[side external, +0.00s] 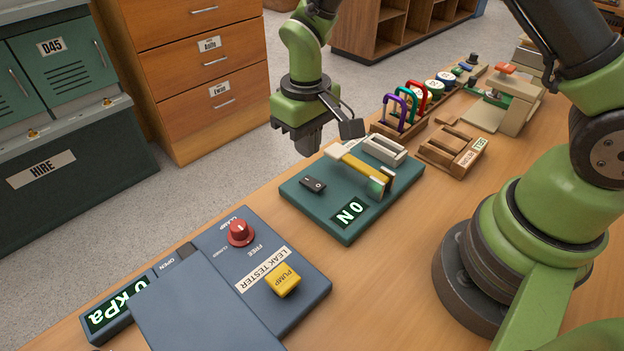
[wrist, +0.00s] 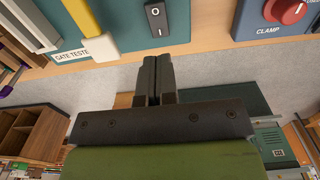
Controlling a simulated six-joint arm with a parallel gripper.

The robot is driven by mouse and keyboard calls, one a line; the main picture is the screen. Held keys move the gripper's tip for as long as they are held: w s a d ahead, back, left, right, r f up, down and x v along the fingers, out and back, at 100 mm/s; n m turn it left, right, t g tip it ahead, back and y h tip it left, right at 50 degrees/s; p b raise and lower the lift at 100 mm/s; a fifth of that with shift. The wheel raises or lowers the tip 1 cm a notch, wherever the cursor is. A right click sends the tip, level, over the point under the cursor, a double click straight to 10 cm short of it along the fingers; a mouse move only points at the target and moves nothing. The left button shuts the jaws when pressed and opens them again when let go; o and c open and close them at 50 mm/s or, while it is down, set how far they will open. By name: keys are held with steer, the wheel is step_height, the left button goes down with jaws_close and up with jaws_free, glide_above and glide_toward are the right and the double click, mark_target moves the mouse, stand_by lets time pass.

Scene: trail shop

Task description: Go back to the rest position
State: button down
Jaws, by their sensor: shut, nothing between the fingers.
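My gripper (side external: 305,138) hangs over the table's far edge, beside the teal gate tester, in the side external view. In the wrist view its two dark fingers (wrist: 153,75) lie together with nothing between them. The gate tester (side external: 345,228) has a yellow lever, a black rocker switch (side external: 312,184) and a display that reads 0 N. My gripper is apart from the tester. The switch also shows in the wrist view (wrist: 156,18), at the top.
A blue leak tester (side external: 315,290) with a red knob (side external: 241,232) and yellow pump button stands at the front left. Coloured carabiners (side external: 411,98) hang on a wooden rack behind the gate tester. A wooden tray (side external: 433,160) sits to its right. Drawers (side external: 205,60) stand beyond the table.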

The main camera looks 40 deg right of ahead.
steer(key=shift+r, duration=0.5)
steer(key=shift+r, duration=0.1)
steer(key=s+d+r+m+t+y, duration=0.1)
steer(key=s+r, duration=0.1)
steer(key=r, duration=0.4)
steer(key=s+d+r+m+t, duration=0.1)
steer(key=s+r+t, duration=0.1)
steer(key=r, duration=0.5)
steer(key=s+r+m+t, duration=0.1)
steer(key=s+r+t, duration=0.1)
steer(key=s+r, duration=0.2)
steer(key=s+d+r+m+t+y, duration=0.1)
steer(key=s+r+t, duration=0.1)
steer(key=s, duration=0.8)
steer(key=shift+d+r, duration=0.3)
steer(key=shift+r, duration=0.55)
